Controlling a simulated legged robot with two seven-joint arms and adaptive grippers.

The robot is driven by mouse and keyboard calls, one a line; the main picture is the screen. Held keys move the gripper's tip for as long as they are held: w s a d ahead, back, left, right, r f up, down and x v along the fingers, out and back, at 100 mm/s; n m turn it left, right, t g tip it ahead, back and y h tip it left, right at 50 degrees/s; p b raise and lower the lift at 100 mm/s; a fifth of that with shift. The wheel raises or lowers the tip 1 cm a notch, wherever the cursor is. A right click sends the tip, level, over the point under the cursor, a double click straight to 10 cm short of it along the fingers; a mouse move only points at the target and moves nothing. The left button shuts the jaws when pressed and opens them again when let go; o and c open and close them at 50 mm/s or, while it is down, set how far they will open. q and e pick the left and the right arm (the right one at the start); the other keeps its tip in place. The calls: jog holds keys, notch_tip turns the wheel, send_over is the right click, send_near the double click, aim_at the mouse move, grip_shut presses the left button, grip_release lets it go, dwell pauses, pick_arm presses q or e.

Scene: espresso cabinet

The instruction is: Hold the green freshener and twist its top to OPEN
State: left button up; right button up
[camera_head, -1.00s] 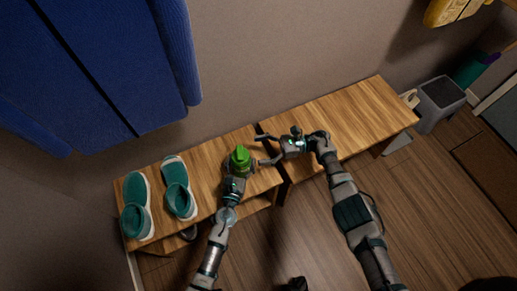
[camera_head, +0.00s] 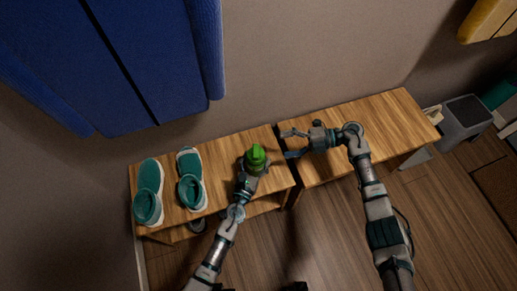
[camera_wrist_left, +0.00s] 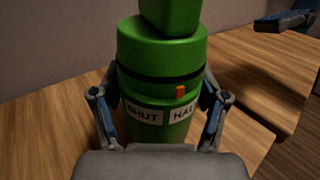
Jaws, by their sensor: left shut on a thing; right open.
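The green freshener (camera_head: 256,158) stands upright over the left wooden bench. My left gripper (camera_head: 251,168) is shut around its lower body. In the left wrist view the green freshener (camera_wrist_left: 160,60) fills the middle, with a finger on each side. Its top has a raised block and a dark seam below. An orange mark on the top sits above the body's labels, between a "SHUT" label (camera_wrist_left: 144,116) and a partly hidden label (camera_wrist_left: 184,114) reading "NA…". My right gripper (camera_head: 287,144) is open and empty, just right of the freshener, apart from it, fingers pointing left.
Teal shoes (camera_head: 148,192) stand on the left bench (camera_head: 222,150). The right bench (camera_head: 385,112) is bare beneath my right arm. Blue cloth (camera_head: 130,60) hangs on the wall. A grey bin (camera_head: 465,118) stands at the far right.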

aim_at(259, 150)
jog(key=a+m, duration=0.3)
jog(key=m, duration=0.2)
jog(key=a+f+m+h, duration=0.1)
jog(key=a+m, duration=0.2)
jog(key=m, duration=0.1)
jog(key=a+f+m, duration=0.1)
jog(key=a+m, duration=0.2)
jog(key=m, duration=0.2)
jog(key=shift+s+a+m+t+h, duration=0.25)
jog(key=shift+s+m+t+h, duration=0.05)
jog(key=shift+s+t+h, duration=0.1)
jog(key=c, duration=1.2)
jog(key=shift+o, duration=0.2)
jog(key=shift+w, duration=0.1)
